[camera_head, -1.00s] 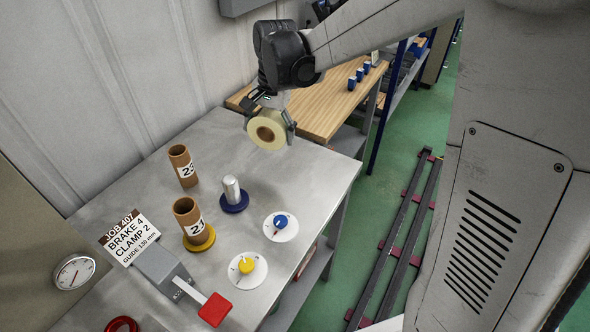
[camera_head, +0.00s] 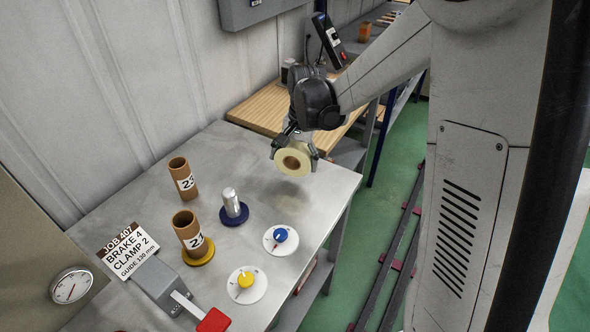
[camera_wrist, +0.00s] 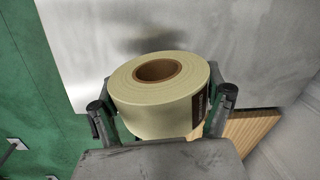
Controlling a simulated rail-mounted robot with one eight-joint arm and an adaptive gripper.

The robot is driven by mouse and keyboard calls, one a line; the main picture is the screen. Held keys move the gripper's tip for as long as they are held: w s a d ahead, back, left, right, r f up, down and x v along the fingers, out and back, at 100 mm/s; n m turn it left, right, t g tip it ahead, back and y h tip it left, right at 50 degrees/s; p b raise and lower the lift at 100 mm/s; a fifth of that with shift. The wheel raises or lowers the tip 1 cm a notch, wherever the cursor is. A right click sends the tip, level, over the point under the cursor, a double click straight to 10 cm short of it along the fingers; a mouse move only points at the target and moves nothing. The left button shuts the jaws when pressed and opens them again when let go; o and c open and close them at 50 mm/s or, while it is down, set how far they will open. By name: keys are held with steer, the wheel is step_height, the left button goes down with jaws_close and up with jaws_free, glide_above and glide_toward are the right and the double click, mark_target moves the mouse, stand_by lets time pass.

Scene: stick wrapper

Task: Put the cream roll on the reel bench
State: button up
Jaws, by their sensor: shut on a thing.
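My gripper (camera_head: 296,150) is shut on the cream roll (camera_head: 298,170), a pale roll with a brown core. In the wrist view the cream roll (camera_wrist: 158,118) sits between the two fingers, one on each side, with its core hole visible. In the head view the roll hangs tilted above the far right part of the grey metal bench (camera_head: 322,192), apart from it, with a soft shadow below. I take this grey bench to be the reel bench; no label confirms it. It carries a blue-based metal spindle (camera_head: 231,203) and a yellow-based one with a brown tube (camera_head: 187,230) on it.
Another brown tube (camera_head: 180,172) stands at the back. A blue dial (camera_head: 280,236), a yellow dial (camera_head: 245,281), a job card (camera_head: 128,248) and a red-ended lever (camera_head: 213,320) occupy the front and left. The bench's far right is clear. A wooden table (camera_head: 262,108) stands behind.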

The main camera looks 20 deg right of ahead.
mark_target(299, 145)
steer(key=shift+d+f, duration=0.1)
steer(key=shift+f, duration=1.95)
steer(key=shift+f, duration=0.15)
steer(key=o, duration=1.5)
steer(key=shift+c, duration=0.2)
steer(key=r, duration=0.4)
steer(key=d+r, duration=0.1)
steer(key=r, duration=0.3)
steer(key=s+r, duration=0.1)
steer(key=r, duration=0.3)
steer(key=shift+d+r+p, duration=0.1)
steer(key=shift+d+p, duration=0.05)
steer(key=shift+p, duration=0.15)
steer(key=shift+s+r, duration=0.2)
steer(key=shift+r, duration=0.05)
steer(key=s+r+n+t, duration=0.3)
steer(key=s, duration=0.8)
steer(key=s+r+n+t+h, duration=0.1)
steer(key=s+r+n+t, duration=0.2)
steer(key=s, duration=0.9)
steer(key=shift+r+n, duration=0.2)
steer(key=shift+n, duration=0.2)
